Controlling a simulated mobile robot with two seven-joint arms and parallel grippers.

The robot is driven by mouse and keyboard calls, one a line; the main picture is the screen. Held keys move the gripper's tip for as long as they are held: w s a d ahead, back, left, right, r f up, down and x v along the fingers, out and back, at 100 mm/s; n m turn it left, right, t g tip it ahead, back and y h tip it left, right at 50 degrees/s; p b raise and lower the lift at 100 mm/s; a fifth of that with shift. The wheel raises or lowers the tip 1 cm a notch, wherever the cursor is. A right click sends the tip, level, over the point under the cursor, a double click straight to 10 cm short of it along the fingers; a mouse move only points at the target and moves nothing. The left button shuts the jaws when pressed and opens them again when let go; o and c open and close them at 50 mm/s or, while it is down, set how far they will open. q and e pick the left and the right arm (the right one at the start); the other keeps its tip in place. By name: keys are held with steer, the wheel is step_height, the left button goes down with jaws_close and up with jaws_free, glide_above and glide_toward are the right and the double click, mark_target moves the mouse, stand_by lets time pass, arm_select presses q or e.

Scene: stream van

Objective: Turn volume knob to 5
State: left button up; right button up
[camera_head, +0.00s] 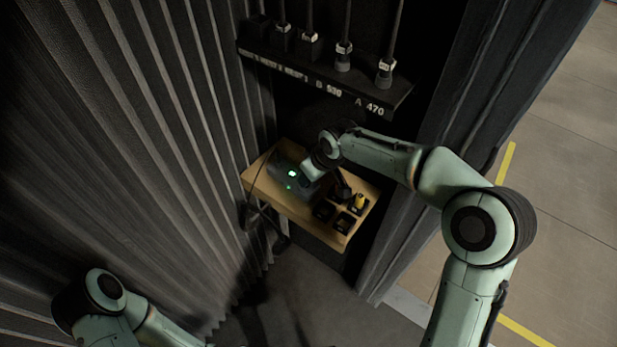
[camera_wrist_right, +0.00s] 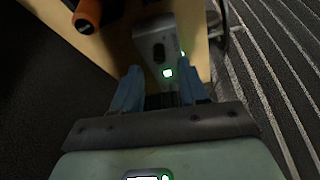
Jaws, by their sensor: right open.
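A green light shows beside the display. In the right wrist view the grey box (camera_wrist_right: 148,31) carries a dark knob-like part (camera_wrist_right: 158,52) near the display. Its number markings cannot be read. My right gripper (camera_wrist_right: 159,74) is open, with its two blue fingers apart and pointing at the box. Nothing shows held between them. In the head view my right wrist covers part of the box. My left arm shows at the bottom left, but its gripper is out of view.
A yellow item (camera_head: 358,202) and black trays (camera_head: 345,222) stand on the shelf's right part. An orange cylinder (camera_wrist_right: 88,12) shows in the right wrist view. A dark rack (camera_head: 325,86) holding several rods hangs above. A corrugated wall (camera_head: 150,150) closes the left side.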

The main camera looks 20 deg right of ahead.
steer(key=v, duration=0.4)
steer(key=shift+r, duration=0.1)
stand_by(0.4)
